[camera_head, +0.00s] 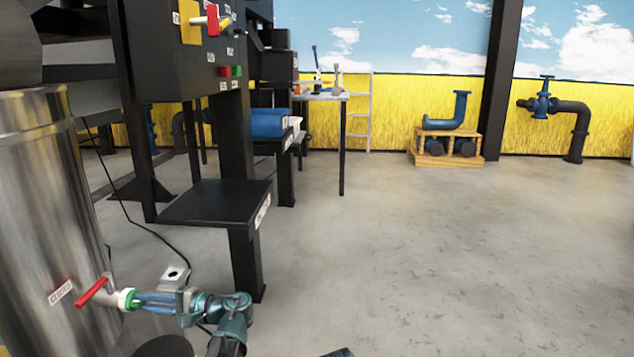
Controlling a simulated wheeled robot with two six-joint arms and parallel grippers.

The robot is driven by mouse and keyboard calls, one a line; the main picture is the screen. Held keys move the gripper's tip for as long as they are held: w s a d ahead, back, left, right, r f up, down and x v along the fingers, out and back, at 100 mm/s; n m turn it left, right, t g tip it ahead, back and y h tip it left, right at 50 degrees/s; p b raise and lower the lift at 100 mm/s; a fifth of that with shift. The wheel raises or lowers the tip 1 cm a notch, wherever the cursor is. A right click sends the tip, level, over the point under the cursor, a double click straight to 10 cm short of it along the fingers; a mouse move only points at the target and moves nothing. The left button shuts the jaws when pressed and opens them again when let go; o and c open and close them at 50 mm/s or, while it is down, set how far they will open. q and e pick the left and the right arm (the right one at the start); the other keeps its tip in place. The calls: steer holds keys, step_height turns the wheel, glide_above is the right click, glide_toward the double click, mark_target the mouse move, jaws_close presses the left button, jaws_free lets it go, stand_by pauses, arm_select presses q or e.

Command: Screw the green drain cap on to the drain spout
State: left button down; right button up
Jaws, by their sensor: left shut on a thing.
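The green drain cap (133,299) is at the lower left, held sideways at the mouth of the drain spout (116,297). The spout is a short pale pipe with a red valve handle (93,291), low on the shiny metal tank. My left gripper (143,301) reaches in from the right of the spout, its fingers pointing left and shut on the cap. Cap and spout look in line and touching; how far the cap is on the thread cannot be told. My right gripper is not in view.
The metal tank (45,190) fills the left edge. A black step or stand (215,202) rises just behind my left arm, below a dark control panel (208,55). The floor (420,260) to the right is clear.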

arm_select(q)
steer(key=shift+a+m, duration=0.15)
steer(key=shift+m, duration=1.05)
steer(key=m, duration=0.6)
steer(key=c, duration=0.8)
jaws_free()
steer(key=shift+s, duration=0.1)
steer(key=shift+s, duration=0.1)
